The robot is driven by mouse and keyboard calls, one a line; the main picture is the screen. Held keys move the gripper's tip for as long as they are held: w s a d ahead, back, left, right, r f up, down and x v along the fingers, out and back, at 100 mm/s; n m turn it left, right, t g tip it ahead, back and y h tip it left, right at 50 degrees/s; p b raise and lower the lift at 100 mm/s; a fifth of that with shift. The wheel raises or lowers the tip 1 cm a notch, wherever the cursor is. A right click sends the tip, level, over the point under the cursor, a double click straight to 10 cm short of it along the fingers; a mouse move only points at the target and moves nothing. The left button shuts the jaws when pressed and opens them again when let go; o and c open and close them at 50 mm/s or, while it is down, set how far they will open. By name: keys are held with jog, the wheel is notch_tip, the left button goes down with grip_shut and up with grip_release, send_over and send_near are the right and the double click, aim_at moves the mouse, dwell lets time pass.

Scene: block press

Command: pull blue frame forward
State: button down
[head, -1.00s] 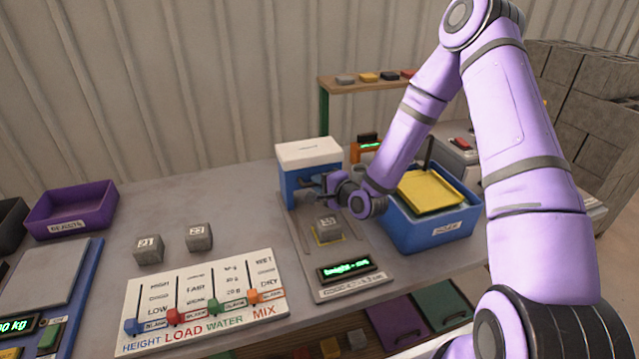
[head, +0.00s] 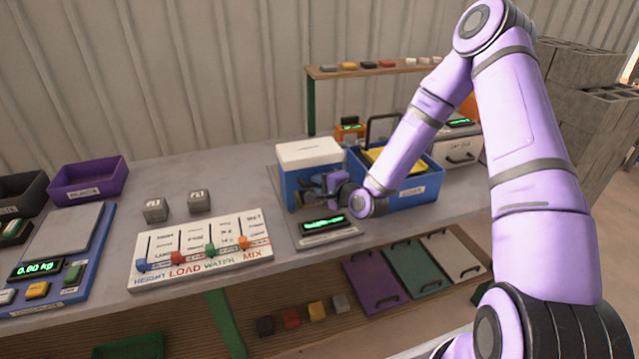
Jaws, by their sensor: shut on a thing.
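The blue frame (head: 288,188) has a white top (head: 308,152) and stands upright on a grey base plate at the middle of the bench. It is close behind the small green-lit display (head: 325,224). My gripper (head: 322,186) is at its front right side, shut on part of the blue frame. The exact grip is partly hidden by my wrist. No grey block shows between the frame and the display; that spot is covered by the frame and my gripper.
A blue bin (head: 415,190) stands just right of my gripper. A white slider board (head: 203,252) lies at left front, two grey blocks (head: 200,201) behind it. A scale (head: 62,240) and purple tray (head: 90,182) are further left. A shelf (head: 355,70) stands behind.

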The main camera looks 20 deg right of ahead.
jog(key=shift+s+f, duration=0.1)
jog(key=shift+s, duration=0.25)
jog(key=c, duration=1.4)
grip_release()
jog(key=shift+s, duration=0.1)
jog(key=v, duration=1)
jog(key=shift+s, duration=0.4)
jog(key=shift+d, duration=0.2)
jog(key=shift+r, duration=0.2)
